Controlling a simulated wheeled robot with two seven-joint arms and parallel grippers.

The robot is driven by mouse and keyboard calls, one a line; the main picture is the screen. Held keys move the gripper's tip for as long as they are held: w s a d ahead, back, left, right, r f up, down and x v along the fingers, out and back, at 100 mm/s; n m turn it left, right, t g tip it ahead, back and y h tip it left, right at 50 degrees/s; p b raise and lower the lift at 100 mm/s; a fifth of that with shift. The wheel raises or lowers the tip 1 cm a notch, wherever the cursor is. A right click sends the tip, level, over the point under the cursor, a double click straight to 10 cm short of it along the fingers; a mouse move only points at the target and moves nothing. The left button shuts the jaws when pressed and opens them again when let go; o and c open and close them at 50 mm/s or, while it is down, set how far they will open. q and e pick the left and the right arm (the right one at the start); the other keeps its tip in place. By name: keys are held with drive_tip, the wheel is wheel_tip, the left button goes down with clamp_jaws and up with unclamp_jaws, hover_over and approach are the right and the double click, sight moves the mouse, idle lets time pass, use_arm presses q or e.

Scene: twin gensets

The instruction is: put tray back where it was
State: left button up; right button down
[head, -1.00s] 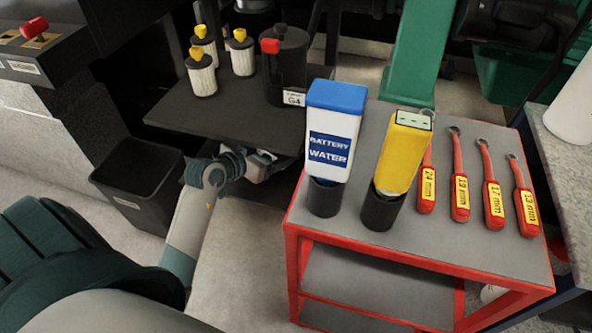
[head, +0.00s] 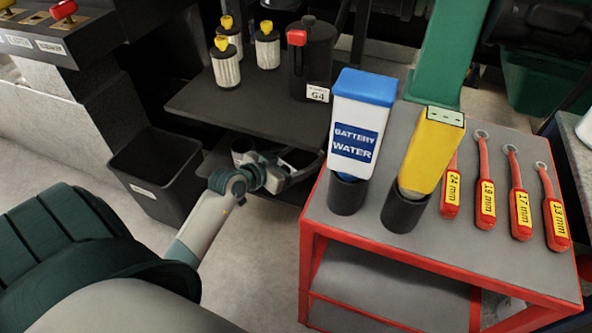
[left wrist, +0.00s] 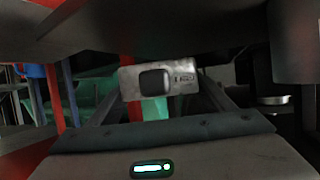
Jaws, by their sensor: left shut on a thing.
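My left gripper (head: 281,172) reaches in under the dark shelf, between the black bin and the red cart. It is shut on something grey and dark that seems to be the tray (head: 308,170). Only a curved rim of it shows in the head view; the shelf and my wrist hide the rest. In the left wrist view a dark surface fills the top, and a silver block (left wrist: 185,78) with a dark square opening shows beyond the gripper body. The fingertips and the grip itself are not clear. My right gripper is not in view.
The dark shelf (head: 200,105) above carries yellow-capped filters and a black G4 can (head: 316,62). The black bin (head: 150,180) stands left. The red cart (head: 312,245) on the right holds a battery water bottle (head: 358,115), a yellow bottle (head: 430,150) and several wrenches.

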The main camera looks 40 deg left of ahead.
sight(296, 167)
use_arm(q)
drive_tip(key=shift+f, duration=0.5)
wheel_tip(296, 167, down, 2)
drive_tip(key=shift+f+b, duration=0.1)
drive_tip(key=shift+b, duration=0.45)
drive_tip(key=shift+f, duration=0.3)
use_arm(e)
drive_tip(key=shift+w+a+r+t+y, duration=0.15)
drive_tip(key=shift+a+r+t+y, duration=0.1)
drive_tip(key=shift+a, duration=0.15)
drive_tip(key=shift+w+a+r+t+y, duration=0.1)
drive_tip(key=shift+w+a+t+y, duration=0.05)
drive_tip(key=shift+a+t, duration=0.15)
use_arm(q)
drive_tip(key=o, duration=1.3)
drive_tip(key=shift+c, duration=0.2)
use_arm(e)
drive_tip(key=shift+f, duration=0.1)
